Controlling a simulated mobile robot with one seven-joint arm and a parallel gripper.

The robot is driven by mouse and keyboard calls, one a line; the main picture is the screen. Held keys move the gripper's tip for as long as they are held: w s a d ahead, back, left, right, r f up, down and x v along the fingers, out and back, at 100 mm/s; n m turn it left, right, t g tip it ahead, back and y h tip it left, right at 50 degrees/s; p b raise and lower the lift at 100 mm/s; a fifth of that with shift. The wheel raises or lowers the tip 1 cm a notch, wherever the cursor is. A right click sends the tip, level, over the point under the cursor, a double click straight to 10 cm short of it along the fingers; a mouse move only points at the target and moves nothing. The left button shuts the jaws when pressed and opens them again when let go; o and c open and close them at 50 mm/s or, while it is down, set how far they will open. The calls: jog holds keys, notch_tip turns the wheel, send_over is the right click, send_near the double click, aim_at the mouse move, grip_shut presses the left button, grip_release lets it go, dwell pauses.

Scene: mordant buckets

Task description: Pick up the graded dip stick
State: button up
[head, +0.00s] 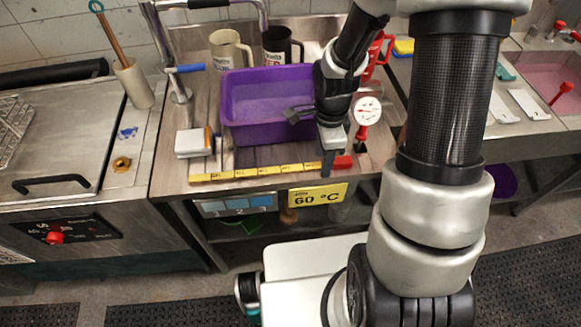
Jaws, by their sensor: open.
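The graded dip stick looks to be the long yellow strip (255,172) with dark marks, lying along the front edge of the steel counter. My gripper (328,168) is open and points down at the strip's right end, in front of the purple tub. Its fingers overlap in this view, so the gap between them is hard to see. I cannot tell whether they touch the strip. The strip's right end is partly hidden behind the fingers.
A purple tub (237,132) stands just behind the strip. A small white block (192,143) is at left, a red piece (343,161) beside my fingers, and a round white dial (367,111) at right. Two mugs (228,50) (277,47) stand behind the tub.

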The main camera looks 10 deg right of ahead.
jog(key=shift+f, duration=0.1)
jog(key=shift+c, duration=0.5)
grip_shut()
